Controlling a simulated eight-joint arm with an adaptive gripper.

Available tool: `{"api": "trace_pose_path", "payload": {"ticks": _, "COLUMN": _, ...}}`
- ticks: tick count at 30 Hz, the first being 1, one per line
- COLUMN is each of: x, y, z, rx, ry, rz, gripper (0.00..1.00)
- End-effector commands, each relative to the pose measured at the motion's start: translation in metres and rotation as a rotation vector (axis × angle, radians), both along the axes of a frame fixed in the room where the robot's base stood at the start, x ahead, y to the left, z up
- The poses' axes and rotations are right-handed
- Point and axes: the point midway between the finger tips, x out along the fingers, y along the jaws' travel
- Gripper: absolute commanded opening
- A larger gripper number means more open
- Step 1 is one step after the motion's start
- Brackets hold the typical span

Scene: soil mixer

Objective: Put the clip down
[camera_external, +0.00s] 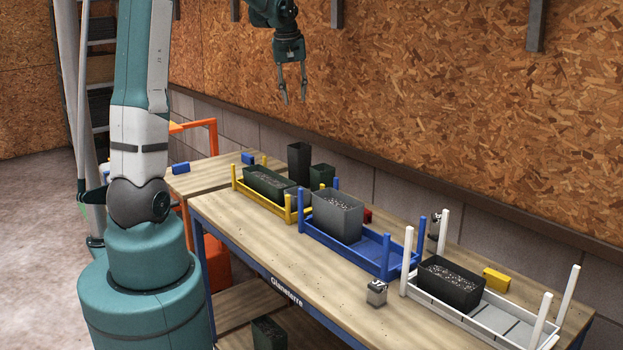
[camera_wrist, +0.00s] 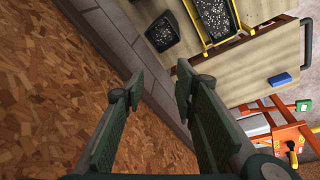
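My gripper (camera_external: 294,97) hangs high in front of the chipboard wall, above the far side of the tables. In the wrist view, my gripper (camera_wrist: 158,84) has its two fingers apart with nothing between them. No object is plainly recognisable as a clip. Small blocks that could be clips lie on the tables: a blue one (camera_external: 181,168) and another blue one (camera_external: 248,158) at the left, a yellow one (camera_external: 497,279) at the right, and a partly hidden red one (camera_external: 367,215) behind the grey pot. One blue block (camera_wrist: 280,80) also shows in the wrist view, well away from the fingers.
A yellow tray (camera_external: 277,208), a blue tray (camera_external: 372,250) and a white tray (camera_external: 500,325) stand along the workbench (camera_external: 258,240), holding soil-filled pots. Empty-looking dark pots (camera_external: 299,163) stand behind the yellow tray. A small metallic box (camera_external: 377,293) sits near the front edge.

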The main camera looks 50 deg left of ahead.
Motion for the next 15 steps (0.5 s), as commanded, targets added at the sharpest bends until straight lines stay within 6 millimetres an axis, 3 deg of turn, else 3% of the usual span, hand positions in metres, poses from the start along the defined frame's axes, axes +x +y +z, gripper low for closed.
{"api": "trace_pose_path", "payload": {"ticks": 3, "x": -0.011, "y": -0.033, "z": 0.011, "rx": 0.016, "ry": -0.016, "rz": -0.056, "gripper": 0.29}}
{"api": "trace_pose_path", "payload": {"ticks": 15, "x": -0.053, "y": -0.129, "z": 0.037, "rx": 0.070, "ry": -0.073, "rz": -0.238, "gripper": 0.29}}
